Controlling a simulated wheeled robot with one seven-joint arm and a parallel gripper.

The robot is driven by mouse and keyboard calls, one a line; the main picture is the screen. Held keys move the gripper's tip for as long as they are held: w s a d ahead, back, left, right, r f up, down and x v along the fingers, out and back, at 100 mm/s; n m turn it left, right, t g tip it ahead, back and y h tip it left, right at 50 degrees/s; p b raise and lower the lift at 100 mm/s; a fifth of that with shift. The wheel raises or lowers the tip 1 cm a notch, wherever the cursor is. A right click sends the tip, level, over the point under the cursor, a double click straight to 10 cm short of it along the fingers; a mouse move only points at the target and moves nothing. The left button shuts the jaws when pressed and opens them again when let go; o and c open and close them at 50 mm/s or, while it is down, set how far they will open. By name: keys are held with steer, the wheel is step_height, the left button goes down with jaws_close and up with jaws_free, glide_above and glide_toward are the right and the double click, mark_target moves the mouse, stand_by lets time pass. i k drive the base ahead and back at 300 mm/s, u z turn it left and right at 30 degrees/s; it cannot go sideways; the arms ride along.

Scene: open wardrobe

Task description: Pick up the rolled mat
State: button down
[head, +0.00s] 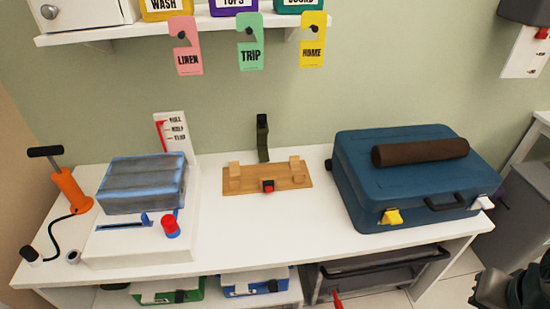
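The rolled mat (420,152) is a dark brown cylinder. It lies on its side across the lid of the closed blue suitcase (367,190), towards the back right of the white table. The suitcase has yellow and white latches and a dark handle on its front. Part of my gripper (489,296) shows at the bottom right corner, dark and cut off by the frame edge. It is apart from the mat, in front of and below the suitcase. Its fingertips are not clearly visible.
A wooden block fixture (267,178) stands mid-table. A grey-blue bundle (142,183) sits on a white device at left, beside an orange pump (70,188). Tags hang from the shelf (110,29) above. Bins sit under the white table (325,238); a grey bin (516,205) stands right.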

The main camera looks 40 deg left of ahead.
mark_target(421, 152)
steer(key=u, duration=0.8)
steer(key=i, duration=0.75)
steer(key=u, duration=1)
steer(key=i, duration=0.2)
steer(key=u, duration=0.1)
steer(key=k, duration=0.5)
steer(key=z, duration=0.85)
steer(key=i, duration=0.25)
steer(key=z, duration=0.55)
steer(key=k, duration=0.65)
steer(key=z, duration=0.45)
steer(key=i, duration=0.4)
steer(key=z, duration=0.35)
